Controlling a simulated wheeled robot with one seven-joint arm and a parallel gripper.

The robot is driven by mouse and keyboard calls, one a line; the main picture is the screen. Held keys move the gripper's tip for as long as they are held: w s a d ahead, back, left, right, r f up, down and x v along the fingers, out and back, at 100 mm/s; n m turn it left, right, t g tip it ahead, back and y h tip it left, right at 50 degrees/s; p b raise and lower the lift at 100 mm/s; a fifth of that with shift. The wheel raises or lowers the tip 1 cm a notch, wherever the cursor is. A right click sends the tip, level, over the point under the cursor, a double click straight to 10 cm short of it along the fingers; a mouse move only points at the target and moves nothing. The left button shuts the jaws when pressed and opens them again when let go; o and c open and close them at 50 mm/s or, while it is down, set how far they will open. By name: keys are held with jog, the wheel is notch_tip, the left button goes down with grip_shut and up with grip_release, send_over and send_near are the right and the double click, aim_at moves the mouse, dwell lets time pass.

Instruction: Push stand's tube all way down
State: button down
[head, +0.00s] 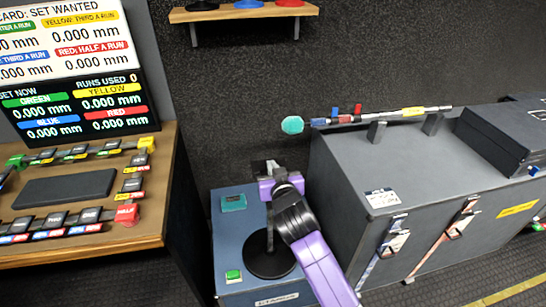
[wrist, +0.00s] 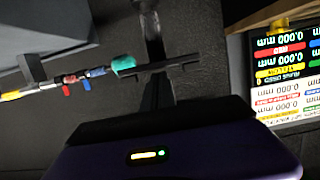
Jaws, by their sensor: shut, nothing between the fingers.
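The stand has a round black base (head: 268,262) on a low blue cabinet in the head view. Its thin dark upright tube (head: 269,226) rises from the base towards my gripper. My gripper (head: 271,166) is shut and empty over the top of the stand. My purple wrist hides the tube's upper part, so I cannot tell whether the fingers touch it. In the wrist view my dark gripper (wrist: 152,45) extends upward past a dark crossbar (wrist: 180,63) whose attachment is unclear.
A grey case (head: 350,160) stands close on the right, with a teal-tipped pole (head: 292,125) lying on top. A wooden desk (head: 150,230) with coloured buttons and a display (head: 80,110) is on the left. A green button (head: 233,275) is on the blue cabinet (head: 228,245).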

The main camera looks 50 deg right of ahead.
jog(key=s+a+r, duration=0.5)
jog(key=s+r, duration=0.1)
jog(key=s, duration=0.2)
jog(key=shift+a+b, duration=0.2)
jog(key=shift+b, duration=0.1)
notch_tip(320, 180, up, 4)
jog(key=w+a+n+t, duration=0.1)
jog(key=a+n+t, duration=0.1)
jog(key=a+t, duration=0.1)
jog(key=s+a+f+n+t+y, duration=0.3)
jog(key=s+a+n+y, duration=0.15)
jog(key=s+a, duration=0.4)
jog(key=s+a+f+g+y, duration=0.1)
jog(key=s+a+f+y, duration=0.1)
jog(key=s, duration=1)
jog(key=s+a+f+g+y, duration=0.2)
jog(key=s+a, duration=0.3)
jog(key=s, duration=0.6)
jog(key=shift+s+a+f+g, duration=0.25)
jog(key=shift+s+f+g, duration=0.1)
jog(key=shift+f, duration=0.15)
